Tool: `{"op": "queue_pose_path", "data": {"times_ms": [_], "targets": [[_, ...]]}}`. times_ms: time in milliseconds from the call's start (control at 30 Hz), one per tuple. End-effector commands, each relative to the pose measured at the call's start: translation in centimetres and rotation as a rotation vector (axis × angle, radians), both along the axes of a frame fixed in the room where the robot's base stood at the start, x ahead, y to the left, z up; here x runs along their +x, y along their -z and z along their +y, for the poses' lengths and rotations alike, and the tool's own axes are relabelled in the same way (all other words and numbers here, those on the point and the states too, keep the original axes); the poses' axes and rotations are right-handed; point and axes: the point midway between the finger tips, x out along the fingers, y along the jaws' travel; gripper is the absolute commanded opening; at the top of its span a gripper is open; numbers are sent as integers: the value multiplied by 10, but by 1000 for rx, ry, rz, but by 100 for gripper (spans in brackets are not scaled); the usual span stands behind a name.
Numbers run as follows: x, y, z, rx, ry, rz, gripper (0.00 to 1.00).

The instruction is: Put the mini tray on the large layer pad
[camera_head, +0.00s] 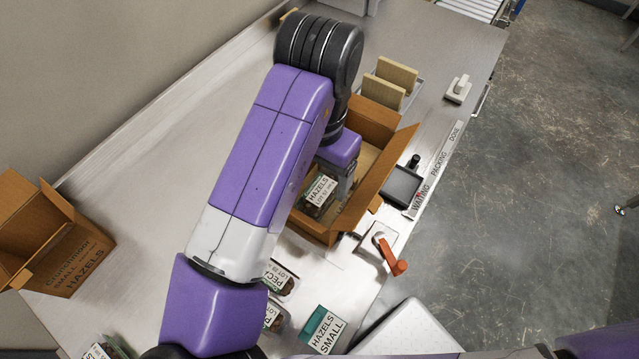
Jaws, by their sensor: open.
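A clear clamshell tray (316,205) with brown contents and a white HAZELS label is inside the open cardboard box (377,183). I cannot read whether it is the mini tray. My gripper (341,198) reaches down into this box, beside or over the right of that tray. It is open; my arm hides part of it, and contact with the tray cannot be told. A tan surface (364,158) shows inside the box; whether it is the large layer pad or the box floor is unclear. Two tan boards (396,73) stand upright in a holder behind the box.
Trays labelled PEC (283,279) lie below my arm, partly hidden. Another open box (75,262) stands left.

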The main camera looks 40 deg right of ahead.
Motion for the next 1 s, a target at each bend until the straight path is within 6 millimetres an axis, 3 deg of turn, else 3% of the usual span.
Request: {"op": "queue_pose_path", "data": {"times_ms": [200, 400, 1000], "targets": [[1, -43, 0, 1, 1, -3, 76], [0, -62, 0, 1, 0, 0, 76], [0, -65, 0, 0, 0, 0, 76]]}}
